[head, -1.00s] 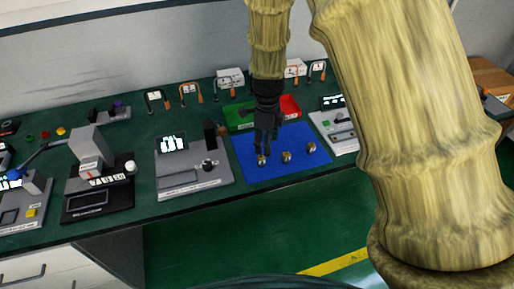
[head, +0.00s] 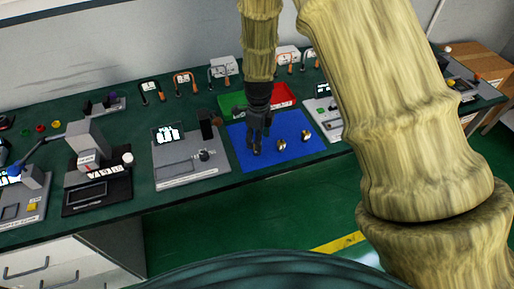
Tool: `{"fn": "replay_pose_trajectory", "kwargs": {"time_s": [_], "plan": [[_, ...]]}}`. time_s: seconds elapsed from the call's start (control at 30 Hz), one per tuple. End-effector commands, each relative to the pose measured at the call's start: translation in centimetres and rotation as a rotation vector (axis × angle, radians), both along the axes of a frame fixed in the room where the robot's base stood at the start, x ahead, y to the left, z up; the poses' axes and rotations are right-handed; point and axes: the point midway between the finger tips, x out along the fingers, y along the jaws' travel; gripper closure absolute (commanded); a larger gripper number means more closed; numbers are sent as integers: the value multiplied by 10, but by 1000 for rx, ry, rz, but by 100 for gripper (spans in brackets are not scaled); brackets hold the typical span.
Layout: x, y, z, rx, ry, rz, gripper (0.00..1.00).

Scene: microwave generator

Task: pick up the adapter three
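Several small adapters are on a blue mat, and three metallic ones show: a left one (head: 257,151) by my gripper, a middle one (head: 280,144) and a right one (head: 306,135). I cannot tell from any label which is adapter three. My gripper (head: 257,147) points down over the left part of the blue mat (head: 300,158), with its fingertips at the left adapter. The fingers partly hide that adapter. The picture is too small to tell whether they touch it or have closed on it.
A grey device (head: 190,172) is to the left and another (head: 325,116) to the right.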

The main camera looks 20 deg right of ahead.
Motion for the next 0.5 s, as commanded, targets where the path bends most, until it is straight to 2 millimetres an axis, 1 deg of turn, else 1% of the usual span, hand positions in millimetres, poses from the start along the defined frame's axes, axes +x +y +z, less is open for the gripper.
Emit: {"fn": "replay_pose_trajectory", "kwargs": {"time_s": [0.3,0.5], "plan": [[1,5,-27,0,2,0,46],[1,4,-40,-1,1,-1,46]]}}
